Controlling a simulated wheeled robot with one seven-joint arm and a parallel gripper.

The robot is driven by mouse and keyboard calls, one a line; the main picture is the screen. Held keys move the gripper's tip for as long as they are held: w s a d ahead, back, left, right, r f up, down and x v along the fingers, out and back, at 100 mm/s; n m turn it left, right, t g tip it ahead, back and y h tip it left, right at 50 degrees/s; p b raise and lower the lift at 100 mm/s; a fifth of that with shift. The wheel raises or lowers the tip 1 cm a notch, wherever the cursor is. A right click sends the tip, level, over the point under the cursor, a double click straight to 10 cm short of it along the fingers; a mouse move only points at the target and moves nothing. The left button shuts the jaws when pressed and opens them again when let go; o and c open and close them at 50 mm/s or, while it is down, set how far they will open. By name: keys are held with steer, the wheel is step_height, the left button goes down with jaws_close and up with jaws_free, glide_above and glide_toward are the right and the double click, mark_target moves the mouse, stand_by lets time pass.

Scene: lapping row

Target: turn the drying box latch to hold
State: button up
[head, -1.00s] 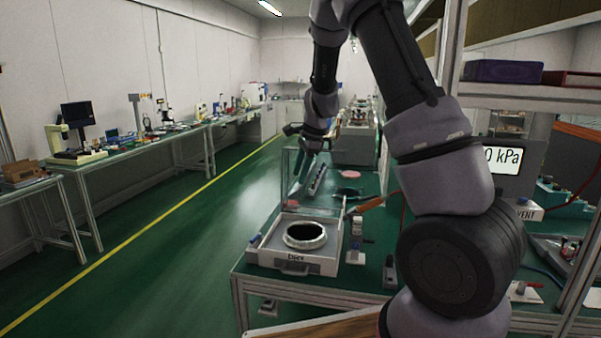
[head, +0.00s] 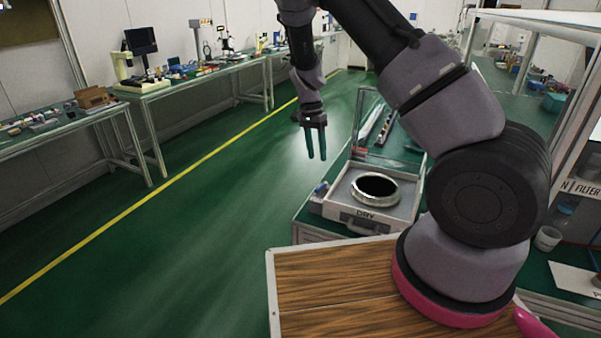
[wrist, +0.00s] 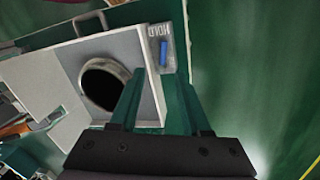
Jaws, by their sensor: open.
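The drying box (head: 345,212) is a pale case marked DRY, with a metal ring around a dark opening and its clear lid raised. It also shows in the wrist view (wrist: 55,75). The blue latch (head: 321,188) is at the box's left side. In the wrist view the blue latch (wrist: 163,53) lies lengthwise on a grey plate, its near end away from the HOLD lettering. My gripper (head: 317,157) is open and empty, pointing down, above and left of the box. In the wrist view my gripper's fingers (wrist: 160,103) are apart, short of the latch and not touching it.
A wood-topped surface (head: 330,285) is in front of the box. Green floor (head: 180,240) with a yellow line is open at the left. Benches with instruments (head: 150,85) line the left wall. A long metal piece (head: 385,128) lies behind the box.

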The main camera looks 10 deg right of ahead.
mark_target(321, 189)
steer(key=f, duration=0.7)
steer(key=s+f, duration=0.1)
steer(key=f, duration=0.3)
steer(key=shift+d, duration=0.3)
jaws_close()
